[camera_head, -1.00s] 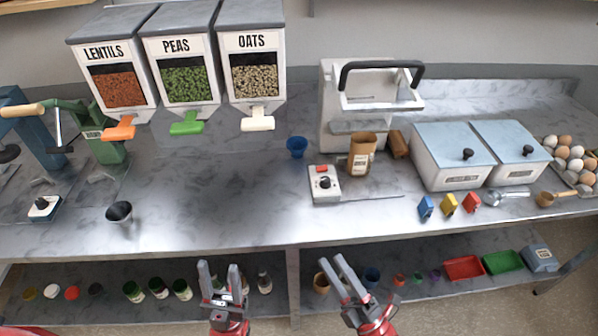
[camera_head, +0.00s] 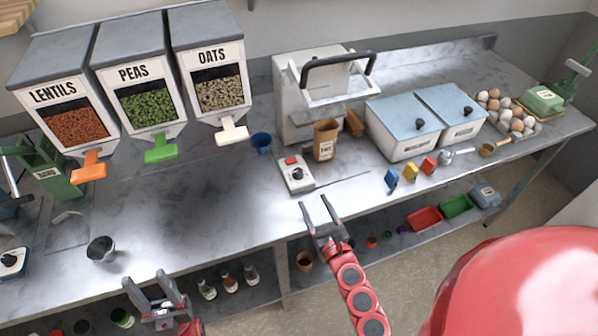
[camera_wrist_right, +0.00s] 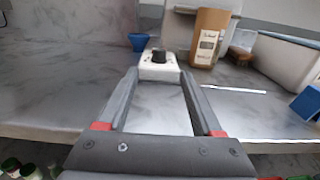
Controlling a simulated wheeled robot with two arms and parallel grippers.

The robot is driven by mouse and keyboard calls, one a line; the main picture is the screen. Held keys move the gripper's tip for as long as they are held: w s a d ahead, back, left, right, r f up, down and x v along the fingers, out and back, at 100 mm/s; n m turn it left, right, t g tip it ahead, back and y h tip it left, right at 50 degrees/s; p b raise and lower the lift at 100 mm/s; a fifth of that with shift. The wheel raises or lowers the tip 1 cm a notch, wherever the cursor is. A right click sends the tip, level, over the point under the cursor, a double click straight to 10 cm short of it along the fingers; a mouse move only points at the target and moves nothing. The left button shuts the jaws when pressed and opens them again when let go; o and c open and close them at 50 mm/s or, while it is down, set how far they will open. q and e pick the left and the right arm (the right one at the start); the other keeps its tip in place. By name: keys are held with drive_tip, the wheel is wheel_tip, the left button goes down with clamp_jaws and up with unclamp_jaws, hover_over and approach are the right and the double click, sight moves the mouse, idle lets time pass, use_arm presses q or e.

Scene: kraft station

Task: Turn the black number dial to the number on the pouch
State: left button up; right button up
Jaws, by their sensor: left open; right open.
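The black number dial (camera_head: 298,174) sits on a small white box with a red button (camera_head: 291,160), on the steel counter in front of the sealing machine. The dial also shows in the right wrist view (camera_wrist_right: 159,56), beyond my fingers. The brown pouch (camera_head: 325,140) stands upright just behind and right of the box. Its white label also shows in the right wrist view (camera_wrist_right: 207,42), but the print is too small to read. My right gripper (camera_head: 319,212) is open and empty at the counter's front edge, short of the box. My left gripper (camera_head: 155,287) is open and empty, low at the counter's front edge.
A blue cup (camera_head: 261,143) stands left of the box. The white machine (camera_head: 290,75) with a black handle is behind. Blue, yellow and red small blocks (camera_head: 411,171) lie to the right. Dispensers (camera_head: 135,90) stand at the left.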

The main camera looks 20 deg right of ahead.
sight(300, 176)
drive_tip(key=w, duration=1.1)
drive_tip(key=shift+w+a, duration=0.15)
drive_tip(key=shift+w, duration=0.15)
drive_tip(key=shift+c, duration=0.2)
drive_tip(key=shift+f, duration=0.1)
clamp_jaws()
